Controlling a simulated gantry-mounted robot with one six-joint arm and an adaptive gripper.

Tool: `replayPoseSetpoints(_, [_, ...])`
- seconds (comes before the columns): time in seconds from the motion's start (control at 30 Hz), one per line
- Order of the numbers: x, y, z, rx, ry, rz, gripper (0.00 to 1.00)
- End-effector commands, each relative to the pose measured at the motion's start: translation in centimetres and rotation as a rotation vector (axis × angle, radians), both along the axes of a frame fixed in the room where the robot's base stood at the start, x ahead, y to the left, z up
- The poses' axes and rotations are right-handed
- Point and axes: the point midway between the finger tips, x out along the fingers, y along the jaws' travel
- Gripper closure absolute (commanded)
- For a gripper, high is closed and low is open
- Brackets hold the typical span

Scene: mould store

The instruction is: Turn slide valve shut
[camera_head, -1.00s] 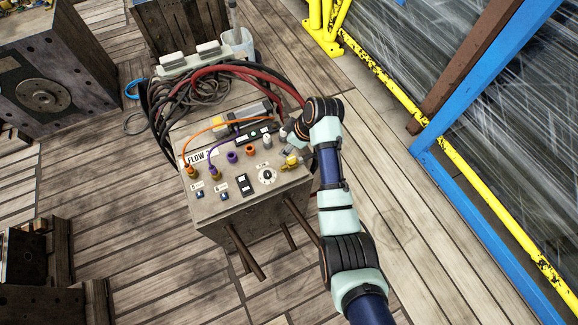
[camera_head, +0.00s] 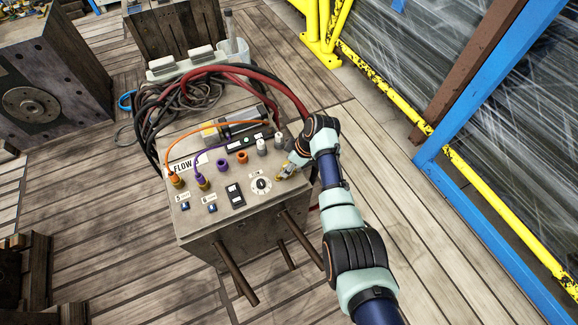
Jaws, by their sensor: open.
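The control box (camera_head: 215,223) marked FLOW stands on the plank floor in the middle of the head view. A small yellow fitting (camera_head: 285,172) sits at the right end of its top panel, beside the round dial (camera_head: 261,185); it looks like the slide valve, but I cannot read a label on it. My gripper (camera_head: 291,167) is open and points down at this fitting from above right. Its fingertips are at or very near the fitting and partly cover it; I cannot tell whether they touch. The handle's turn position is too small to make out.
Orange and purple plugs with cables (camera_head: 200,183) fill the panel's left side. Grey plugs (camera_head: 262,147) stand close behind my gripper. Thick red and black hoses (camera_head: 225,73) loop behind the box. Yellow rail and blue post (camera_head: 440,145) stand right; floor between is clear.

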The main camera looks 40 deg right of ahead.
Motion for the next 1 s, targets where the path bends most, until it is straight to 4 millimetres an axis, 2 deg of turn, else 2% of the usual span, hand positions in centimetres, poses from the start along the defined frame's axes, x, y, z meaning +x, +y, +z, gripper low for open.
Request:
replayPoseSetpoints(0.17, [0.01, 0.0, 0.08, 0.0, 0.0, 0.0, 0.4])
replayPoseSetpoints(0.53, [-0.01, 0.01, 0.07, 0.0, 0.0, 0.0, 0.99])
replayPoseSetpoints(0.77, [-0.03, 0.02, 0.22, 0.0, 0.0, -0.019, 0.99])
replayPoseSetpoints(1.0, [-0.09, 0.11, 0.53, 0.001, 0.002, -0.124, 0.99])
